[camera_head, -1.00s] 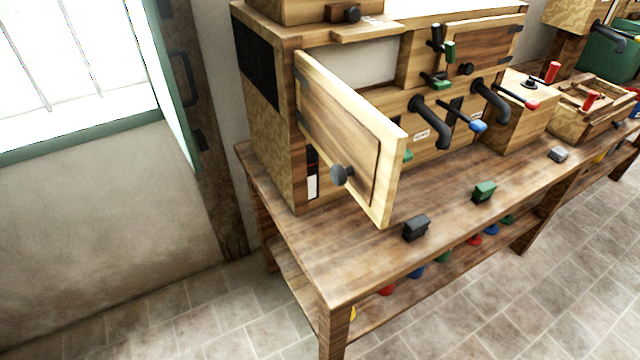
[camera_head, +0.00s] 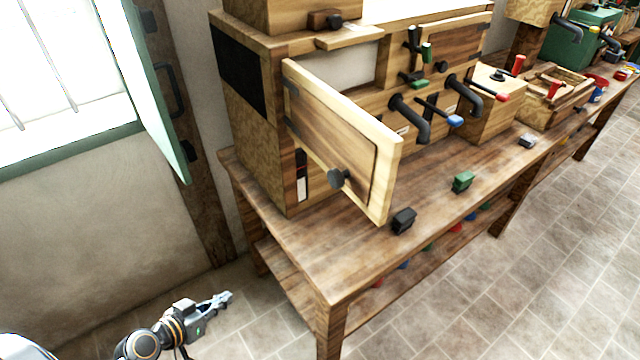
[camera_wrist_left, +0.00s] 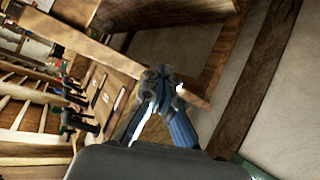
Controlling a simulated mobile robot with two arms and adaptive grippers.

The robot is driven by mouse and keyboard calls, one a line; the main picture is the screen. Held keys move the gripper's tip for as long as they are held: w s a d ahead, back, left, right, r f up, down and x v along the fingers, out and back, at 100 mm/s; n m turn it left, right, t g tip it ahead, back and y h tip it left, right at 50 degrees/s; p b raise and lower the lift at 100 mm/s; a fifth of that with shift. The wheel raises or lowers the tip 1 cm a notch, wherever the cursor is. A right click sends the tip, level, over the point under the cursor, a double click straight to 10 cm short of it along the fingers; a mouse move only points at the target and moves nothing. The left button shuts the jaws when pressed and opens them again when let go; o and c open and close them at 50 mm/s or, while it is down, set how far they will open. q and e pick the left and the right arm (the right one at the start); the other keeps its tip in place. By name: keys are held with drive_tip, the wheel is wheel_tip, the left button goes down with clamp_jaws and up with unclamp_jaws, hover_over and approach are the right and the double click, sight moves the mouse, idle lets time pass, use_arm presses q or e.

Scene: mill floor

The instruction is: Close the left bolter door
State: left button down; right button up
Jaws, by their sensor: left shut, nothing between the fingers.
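The left bolter door (camera_head: 345,140) is a wooden panel hinged at its left edge. It stands open, swung out from the wooden bolter cabinet (camera_head: 245,160) over the bench. A dark round knob (camera_head: 339,179) sits low on its face. My left gripper (camera_head: 224,298) is at the lower left, over the floor, left of the bench and well apart from the door. Its fingers are shut and empty. It also shows in the left wrist view (camera_wrist_left: 158,88). The right bolter door (camera_head: 460,47) looks closed, with its own dark knob. My right gripper is not in view.
The wooden bench (camera_head: 300,255) has a front left corner and leg near my left arm. A black block (camera_head: 403,220) and a green block (camera_head: 462,182) lie near its front edge. A green window shutter (camera_head: 150,90) juts out at the left. The tiled floor in front is clear.

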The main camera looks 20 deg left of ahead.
use_arm(q)
drive_tip(key=s+d+r+m+t+h, duration=0.1)
drive_tip(key=d+r+m+h, duration=0.25)
drive_tip(key=r, duration=0.75)
drive_tip(key=s+d+r+m+t+h+p, duration=0.15)
drive_tip(key=d+r, duration=0.35)
drive_tip(key=r, duration=0.7)
drive_tip(key=d+r+m+t+h, duration=0.1)
drive_tip(key=d+r+m+h, duration=0.25)
drive_tip(key=r, duration=0.75)
drive_tip(key=n+p, duration=0.1)
drive_tip(key=p, duration=0.6)
approach(332, 183)
drive_tip(key=x, duration=0.5)
drive_tip(key=shift+r, duration=0.4)
drive_tip(key=shift+w+d+f+p, duration=0.15)
drive_tip(key=shift+w+d+p, duration=0.25)
drive_tip(key=shift+w, duration=0.2)
drive_tip(key=shift+w+d+f, duration=0.15)
drive_tip(key=shift+w+d, duration=0.05)
drive_tip(key=shift+d, duration=0.05)
